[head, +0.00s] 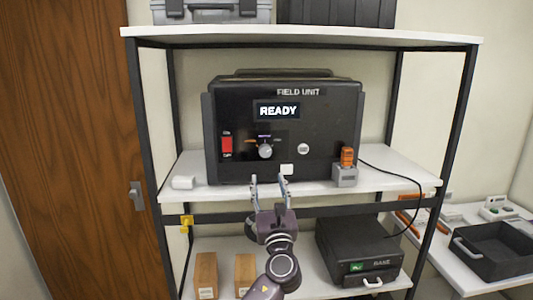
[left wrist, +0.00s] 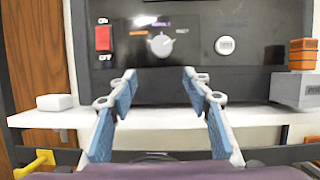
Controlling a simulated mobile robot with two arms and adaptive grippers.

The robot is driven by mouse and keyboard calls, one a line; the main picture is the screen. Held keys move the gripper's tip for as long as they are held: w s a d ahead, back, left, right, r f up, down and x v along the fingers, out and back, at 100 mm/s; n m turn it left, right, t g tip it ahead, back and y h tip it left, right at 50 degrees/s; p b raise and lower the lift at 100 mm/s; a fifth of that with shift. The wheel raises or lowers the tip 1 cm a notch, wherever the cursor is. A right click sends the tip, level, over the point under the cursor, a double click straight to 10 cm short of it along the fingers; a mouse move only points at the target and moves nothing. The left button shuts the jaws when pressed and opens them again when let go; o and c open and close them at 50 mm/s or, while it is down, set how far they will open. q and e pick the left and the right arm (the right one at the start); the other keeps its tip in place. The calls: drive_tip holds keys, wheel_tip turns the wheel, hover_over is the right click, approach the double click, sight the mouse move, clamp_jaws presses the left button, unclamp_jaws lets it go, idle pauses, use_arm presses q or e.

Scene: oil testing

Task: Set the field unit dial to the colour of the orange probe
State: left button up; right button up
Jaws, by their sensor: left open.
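The black field unit (head: 285,130) stands on the middle shelf, its display reading "READY". Its dial (head: 265,150) is a round silver knob with small coloured labels around it, an orange one at left and a purple-blue one on top. The orange probe (head: 347,156) stands in a grey holder (head: 345,175) at the unit's right. My left gripper (head: 269,180) is open and empty below and in front of the dial, apart from it. My right gripper is not in view.
A red switch (head: 227,145) is left of the dial and a round white button (head: 303,148) right of it. A small white block (head: 183,182) lies on the shelf (head: 400,182). A cable runs right from the unit. A dark box (head: 360,250) stands below.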

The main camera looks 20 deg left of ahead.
sight(266, 153)
use_arm(q)
drive_tip(key=shift+m+t+y, duration=0.3)
drive_tip(key=shift+m+t, duration=0.1)
drive_tip(key=shift+m, duration=0.1)
drive_tip(key=w+a+r, duration=0.1)
drive_tip(key=w+r+p, duration=0.1)
drive_tip(key=w+r, duration=0.1)
drive_tip(key=w+a+r+p, duration=0.1)
drive_tip(key=w+r, duration=0.1)
drive_tip(key=shift+a, duration=0.35)
drive_tip(key=shift+x, duration=0.85)
drive_tip(key=shift+f, duration=0.1)
drive_tip(key=shift+c, duration=0.4)
drive_tip(key=c, duration=1)
drive_tip(key=shift+c, duration=0.4)
